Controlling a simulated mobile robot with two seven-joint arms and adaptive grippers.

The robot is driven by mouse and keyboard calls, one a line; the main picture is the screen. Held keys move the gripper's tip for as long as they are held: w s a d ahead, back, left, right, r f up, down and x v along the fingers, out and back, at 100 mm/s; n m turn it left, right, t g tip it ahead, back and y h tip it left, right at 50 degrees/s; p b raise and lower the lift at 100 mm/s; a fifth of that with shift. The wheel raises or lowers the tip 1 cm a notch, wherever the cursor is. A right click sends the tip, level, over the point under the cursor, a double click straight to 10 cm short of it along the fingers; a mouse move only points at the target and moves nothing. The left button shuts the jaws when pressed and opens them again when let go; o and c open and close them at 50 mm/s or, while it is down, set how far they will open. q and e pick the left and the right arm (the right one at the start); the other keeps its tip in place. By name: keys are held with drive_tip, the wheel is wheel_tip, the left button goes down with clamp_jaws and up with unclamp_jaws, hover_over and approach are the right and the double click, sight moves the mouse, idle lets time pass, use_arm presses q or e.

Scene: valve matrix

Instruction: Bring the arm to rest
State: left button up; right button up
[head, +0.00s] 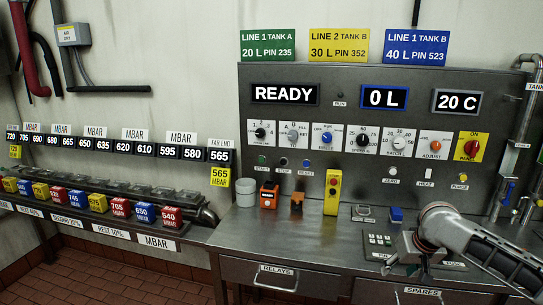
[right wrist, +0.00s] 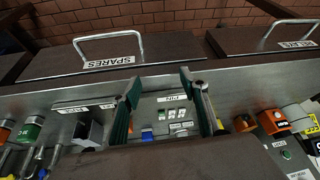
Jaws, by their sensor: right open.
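My right arm (head: 485,250) comes in from the right in the head view, over the right part of the steel bench top. My right gripper (right wrist: 160,85) is open in the right wrist view, with its two green-padded fingers apart and nothing between them. Its fingers point toward the bench's front edge, with the PIN keypad (right wrist: 178,120) showing in the gap. The keypad also shows in the head view (head: 378,240), left of the gripper. Whether the fingertips touch the bench cannot be told. My left gripper is out of view.
The control panel (head: 310,190) stands behind the bench, its display reading READY. A yellow pendant box (head: 333,192), orange items (head: 269,195) and a white cup (head: 245,191) stand left of the keypad. A pipe stand (head: 520,130) rises at right. The SPARES drawer (head: 420,291) is below.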

drive_tip(key=s+a+f+n+t+y, duration=0.1)
drive_tip(key=s+a+f+n+y, duration=0.1)
drive_tip(key=s+a+f, duration=0.6)
drive_tip(key=s+a+f+n+t+y, duration=0.2)
drive_tip(key=s+a+f+y, duration=0.15)
drive_tip(key=a+f, duration=0.7)
drive_tip(key=s+d+f+t+h, duration=0.1)
drive_tip(key=s+f, duration=0.1)
drive_tip(key=s, duration=0.8)
drive_tip(key=s+d+f+n+t+h, duration=0.1)
drive_tip(key=s+f+t+h, duration=0.1)
drive_tip(key=s, duration=0.8)
drive_tip(key=shift+d+f, duration=0.2)
drive_tip(key=shift+d, duration=0.2)
